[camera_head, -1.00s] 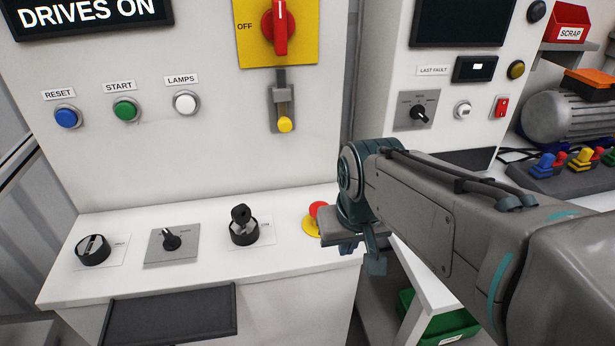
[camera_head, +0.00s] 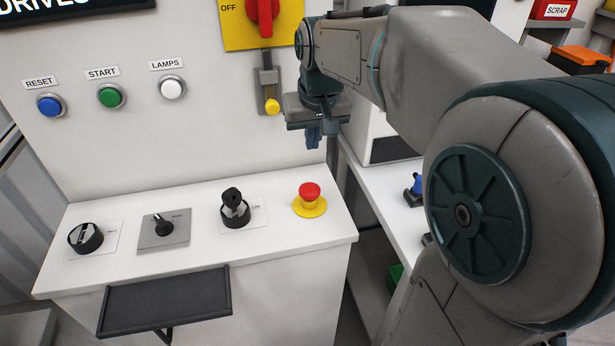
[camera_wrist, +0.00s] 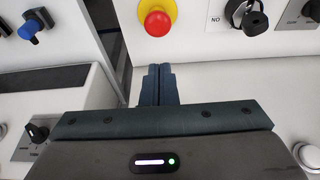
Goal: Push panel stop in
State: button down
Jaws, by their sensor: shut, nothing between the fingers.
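The panel stop is a red mushroom button (camera_head: 309,192) on a yellow round base (camera_head: 310,208). It stands on the white console top near its right end. In the wrist view the red button (camera_wrist: 158,24) shows at the top, just beyond the fingertips and apart from them. My gripper (camera_head: 313,142) points down above and slightly behind the button, close to the upright panel. Its two fingers (camera_wrist: 159,70) are together and hold nothing. I cannot tell the exact height of the gap.
On the console stand a black key switch (camera_head: 235,207), a small selector (camera_head: 163,226) and a black rotary knob (camera_head: 85,237). A yellow-tipped lever (camera_head: 271,105) and the red main switch handle (camera_head: 263,15) are left of my gripper. A black tray (camera_head: 165,297) juts out in front.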

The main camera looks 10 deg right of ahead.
aim_at(310, 191)
jog(key=x, duration=0.9)
jog(key=s+p+x, duration=0.1)
jog(key=x, duration=0.3)
jog(key=shift+f, duration=0.35)
jog(key=shift+f, duration=0.1)
notch_tip(310, 191, down, 2)
jog(key=shift+s+f+b, duration=0.1)
jog(key=shift+b, duration=0.95)
jog(key=shift+s+f, duration=0.25)
jog(key=shift+s, duration=0.05)
jog(key=r+p, duration=0.2)
jog(key=r, duration=0.1)
jog(key=r+p, duration=0.1)
jog(key=r, duration=0.1)
jog(key=shift+w, duration=0.3)
jog(key=b+v, duration=0.1)
jog(key=v, duration=0.9)
